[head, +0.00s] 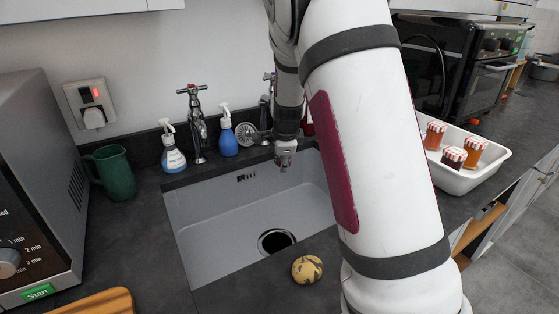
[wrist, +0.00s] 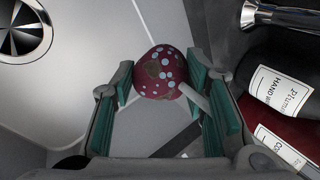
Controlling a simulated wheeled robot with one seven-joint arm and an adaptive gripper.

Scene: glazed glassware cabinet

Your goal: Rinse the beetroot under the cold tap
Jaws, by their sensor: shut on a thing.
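The beetroot (wrist: 158,70) is dark red with pale bluish round spots and brownish patches. In the wrist view it sits between the teal pads of my gripper (wrist: 163,92), which is shut on it. A pale strip crosses its lower right side; I cannot tell what it is. In the head view my gripper (head: 285,157) hangs over the back right of the sink (head: 225,210), and I cannot make out the beetroot there. One tap (head: 196,122) stands behind the sink at left. Another tap (head: 267,105) stands at right, partly hidden by my arm. No cold marking is readable.
A blue spray bottle (head: 228,132) and a clear-and-blue one (head: 172,150) flank the left tap. A green mug (head: 112,172) stands left. A mottled yellow potato-like item (head: 307,268) lies at the sink's front edge. A white tray (head: 470,178) with jars is right. Labelled bottles (wrist: 283,88) stand close right of my gripper.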

